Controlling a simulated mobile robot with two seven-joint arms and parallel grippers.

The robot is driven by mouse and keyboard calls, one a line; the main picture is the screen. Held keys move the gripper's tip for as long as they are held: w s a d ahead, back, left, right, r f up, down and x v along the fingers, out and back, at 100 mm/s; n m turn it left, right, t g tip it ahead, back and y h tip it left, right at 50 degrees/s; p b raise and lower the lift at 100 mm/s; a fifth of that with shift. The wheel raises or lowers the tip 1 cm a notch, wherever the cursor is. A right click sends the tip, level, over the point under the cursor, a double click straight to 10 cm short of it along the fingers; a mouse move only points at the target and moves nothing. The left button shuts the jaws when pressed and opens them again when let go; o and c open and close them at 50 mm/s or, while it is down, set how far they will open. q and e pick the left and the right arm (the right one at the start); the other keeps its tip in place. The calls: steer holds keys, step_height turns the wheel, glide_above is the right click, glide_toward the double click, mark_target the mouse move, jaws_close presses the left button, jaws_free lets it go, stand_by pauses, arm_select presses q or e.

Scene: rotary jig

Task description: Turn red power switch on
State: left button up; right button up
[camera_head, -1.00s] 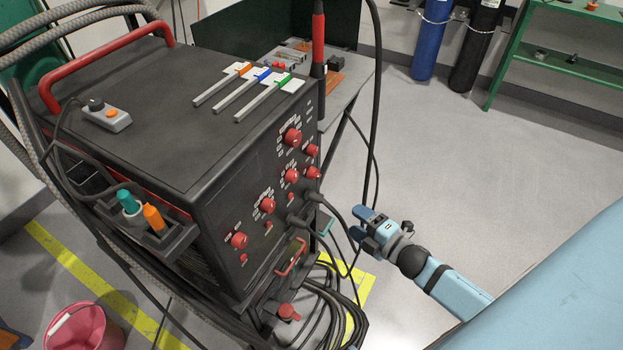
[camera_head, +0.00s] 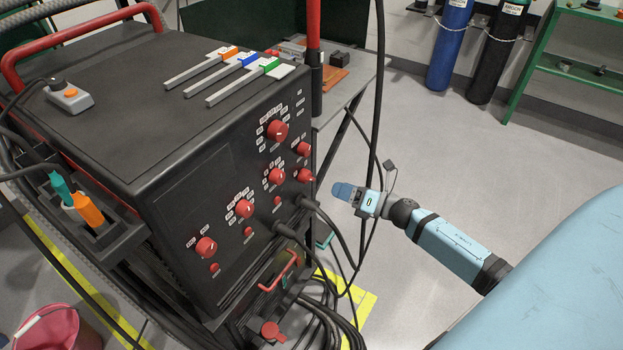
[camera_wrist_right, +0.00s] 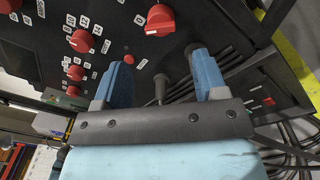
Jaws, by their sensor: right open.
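The dark machine (camera_head: 185,215) has several red knobs on its front panel. The lower-left red knob (camera_head: 206,247) has two white labels, too small to read; I cannot tell which knob is the power switch. My right gripper (camera_head: 342,190) is to the right of the panel, apart from it, pointing toward it. In the right wrist view its two blue fingers (camera_wrist_right: 161,65) are spread with nothing held. A large red knob (camera_wrist_right: 160,20) is beyond the fingers there, between them and near the top edge. My left gripper is not in view.
Black cables (camera_head: 322,225) plug into the lower panel and hang close to my right gripper. A red handle (camera_head: 279,273) is below them. A grey table (camera_head: 350,95) stands behind the machine. The floor to the right is clear.

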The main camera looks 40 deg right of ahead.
mark_target(313, 179)
steer(key=x, duration=0.9)
steer(key=shift+w+a, duration=0.1)
steer(key=shift+w, duration=0.1)
steer(key=c, duration=0.8)
